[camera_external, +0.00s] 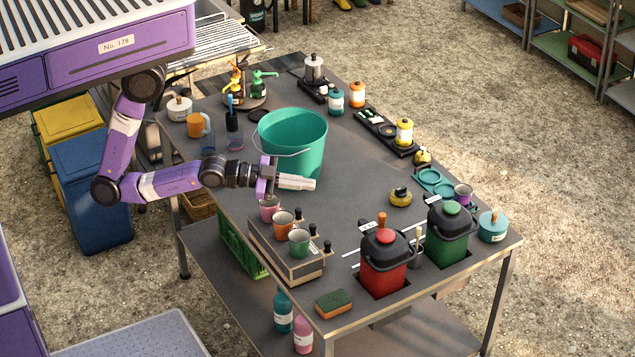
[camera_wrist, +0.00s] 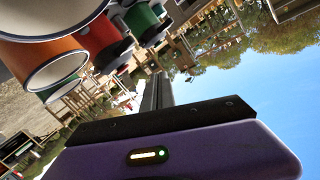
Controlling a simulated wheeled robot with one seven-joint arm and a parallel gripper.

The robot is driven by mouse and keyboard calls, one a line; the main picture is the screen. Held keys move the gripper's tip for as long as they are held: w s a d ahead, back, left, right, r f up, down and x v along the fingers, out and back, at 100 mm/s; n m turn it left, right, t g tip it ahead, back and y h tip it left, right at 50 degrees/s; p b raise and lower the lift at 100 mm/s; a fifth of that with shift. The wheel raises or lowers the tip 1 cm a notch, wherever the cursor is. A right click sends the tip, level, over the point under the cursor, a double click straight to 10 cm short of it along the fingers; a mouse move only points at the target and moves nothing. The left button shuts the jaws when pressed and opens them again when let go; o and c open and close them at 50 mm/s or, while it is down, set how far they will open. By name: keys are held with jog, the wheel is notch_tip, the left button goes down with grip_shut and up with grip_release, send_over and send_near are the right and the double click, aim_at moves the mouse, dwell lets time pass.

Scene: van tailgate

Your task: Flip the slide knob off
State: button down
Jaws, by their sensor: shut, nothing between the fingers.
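My gripper (camera_external: 312,183) is shut and empty, level above the table, behind the box and in front of the green bucket. Its fingers point right, apart from the knobs. In the wrist view the shut fingers (camera_wrist: 157,92) show above the purple gripper body, and no knob can be made out.
The green bucket (camera_external: 292,145) stands close behind my gripper. A pink cup (camera_external: 269,208) is just below it. A red canister (camera_external: 383,270) and a green canister (camera_external: 447,240) stand right of the box. An orange cup (camera_wrist: 38,62) shows in the wrist view.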

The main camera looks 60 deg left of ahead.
jog(key=d+r+m+g+y+p, duration=0.1)
jog(key=d+r+m+g+p, duration=0.15)
jog(key=d+m, duration=0.4)
jog(key=a+f+m+g+y, duration=0.1)
jog(key=a+f+m+y, duration=0.1)
jog(key=a+f+y, duration=0.2)
jog(key=shift+s+a+f+g+y, duration=0.3)
jog(key=shift+f+y, duration=0.4)
jog(key=shift+y, duration=0.4)
send_near(378, 226)
notch_tip(378, 226, down, 2)
jog(key=shift+s+f+p, duration=0.1)
jog(key=shift+f+p, duration=0.05)
jog(key=shift+p, duration=0.2)
jog(key=w, duration=0.3)
jog(key=shift+w+d+f+p, duration=0.15)
jog(key=shift+d+f+p, duration=0.1)
jog(key=shift+p, duration=0.15)
jog(key=shift+w, duration=0.55)
